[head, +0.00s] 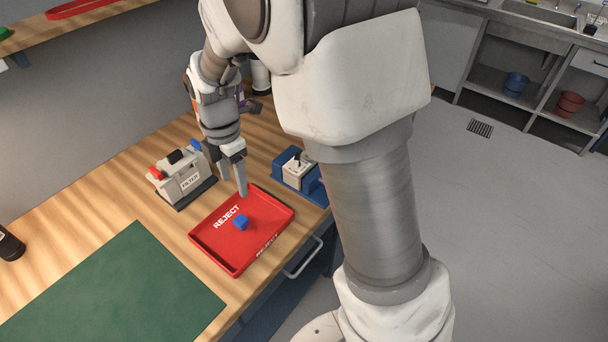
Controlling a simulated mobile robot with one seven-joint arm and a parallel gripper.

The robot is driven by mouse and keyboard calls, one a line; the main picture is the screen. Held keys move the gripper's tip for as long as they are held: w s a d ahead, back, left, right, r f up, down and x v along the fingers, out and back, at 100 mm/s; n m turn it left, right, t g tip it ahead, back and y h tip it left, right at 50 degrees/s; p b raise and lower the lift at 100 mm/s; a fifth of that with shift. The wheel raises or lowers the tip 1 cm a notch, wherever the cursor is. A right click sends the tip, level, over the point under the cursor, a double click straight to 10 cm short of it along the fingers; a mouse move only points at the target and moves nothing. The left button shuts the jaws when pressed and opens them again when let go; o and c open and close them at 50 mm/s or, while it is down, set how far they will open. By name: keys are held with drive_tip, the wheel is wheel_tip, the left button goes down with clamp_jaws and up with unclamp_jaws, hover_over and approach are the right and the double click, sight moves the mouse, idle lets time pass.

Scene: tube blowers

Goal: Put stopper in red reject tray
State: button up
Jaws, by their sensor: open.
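The red reject tray (204,248) lies on the wooden bench with "REJECT" in white on its floor and front wall. A small blue piece (241,222), which looks like the stopper, rests on the tray floor near the middle. My gripper (243,190) points down over the tray's back edge, just behind the blue piece and apart from it. Its fingers hold nothing that I can see, and the gap between them is hard to make out from this angle.
A grey filter unit (180,178) with red and blue end caps stands left of my gripper. A blue-based device (299,172) stands right of the tray, close to my arm. A green mat (115,290) covers the front left of the bench.

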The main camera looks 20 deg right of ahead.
drive_tip(key=s+d+r+m+t, duration=0.2)
drive_tip(key=s+d+r+m, duration=0.4)
drive_tip(key=s+m, duration=0.3)
drive_tip(key=s+d+r+m+t, duration=0.3)
drive_tip(key=s+d+r+m, duration=0.3)
drive_tip(key=m, duration=0.8)
drive_tip(key=s+r, duration=0.3)
drive_tip(key=s, duration=0.1)
drive_tip(key=shift+r, duration=0.25)
